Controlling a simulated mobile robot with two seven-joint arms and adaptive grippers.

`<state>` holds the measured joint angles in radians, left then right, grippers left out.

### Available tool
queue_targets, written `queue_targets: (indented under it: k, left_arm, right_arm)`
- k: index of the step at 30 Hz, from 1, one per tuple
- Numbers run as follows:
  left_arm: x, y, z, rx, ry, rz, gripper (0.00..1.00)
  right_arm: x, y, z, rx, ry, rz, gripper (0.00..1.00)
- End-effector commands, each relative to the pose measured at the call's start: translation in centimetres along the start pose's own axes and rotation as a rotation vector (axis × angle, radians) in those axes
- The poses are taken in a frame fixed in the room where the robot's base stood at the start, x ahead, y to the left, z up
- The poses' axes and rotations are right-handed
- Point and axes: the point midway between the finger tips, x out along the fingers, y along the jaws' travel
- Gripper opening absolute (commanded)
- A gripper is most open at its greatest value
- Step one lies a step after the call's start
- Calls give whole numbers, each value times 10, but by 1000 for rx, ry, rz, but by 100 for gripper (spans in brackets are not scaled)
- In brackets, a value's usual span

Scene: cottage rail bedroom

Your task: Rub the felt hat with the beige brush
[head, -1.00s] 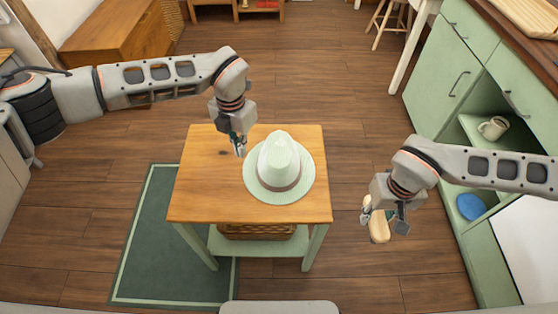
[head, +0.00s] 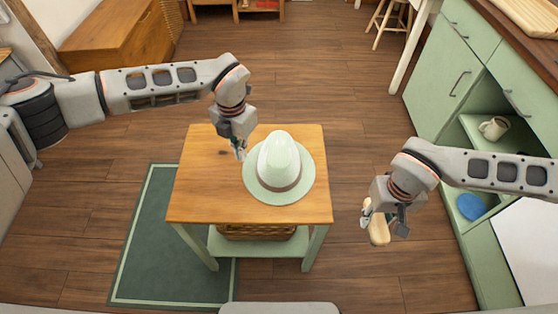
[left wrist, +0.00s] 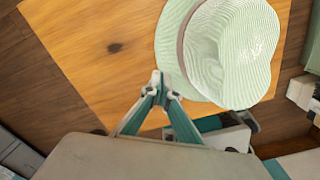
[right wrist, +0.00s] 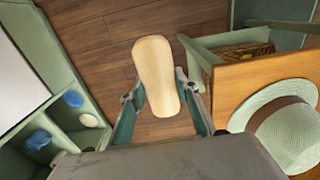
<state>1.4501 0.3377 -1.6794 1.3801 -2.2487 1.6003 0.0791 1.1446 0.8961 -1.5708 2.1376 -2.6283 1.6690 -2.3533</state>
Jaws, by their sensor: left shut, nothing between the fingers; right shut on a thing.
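The pale green felt hat (head: 279,160) with a brownish band sits upright on the small wooden table (head: 205,195). It also shows in the left wrist view (left wrist: 236,50) and the right wrist view (right wrist: 290,128). My left gripper (head: 240,154) is shut and empty, just left of the hat's brim above the table; its closed fingertips show in the left wrist view (left wrist: 158,82). My right gripper (head: 384,218) is shut on the beige brush (right wrist: 158,75), right of the table and apart from the hat. The brush (head: 378,231) hangs over the floor; its bristles are not visible.
A wicker basket (head: 255,232) stands on the table's lower shelf. A green cabinet (head: 450,75) on the right holds a mug (head: 493,128) and a blue item (head: 471,207). A dark green rug (head: 150,240) lies at left. The table's left part is bare.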

Motion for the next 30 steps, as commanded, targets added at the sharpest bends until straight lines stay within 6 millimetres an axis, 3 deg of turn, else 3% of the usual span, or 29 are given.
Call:
queue_targets:
  k: [17,23,30]
  left_arm:
    - [0,0,0,0,0,0,0]
    - [0,0,0,0,0,0,0]
    - [0,0,0,0,0,0,0]
  right_arm:
    - [-1,-3,-5,-1,2,-1,14]
    - [-8,-32,-50,-3,12,0,14]
    - [-39,-96,-130,-4,32,1,14]
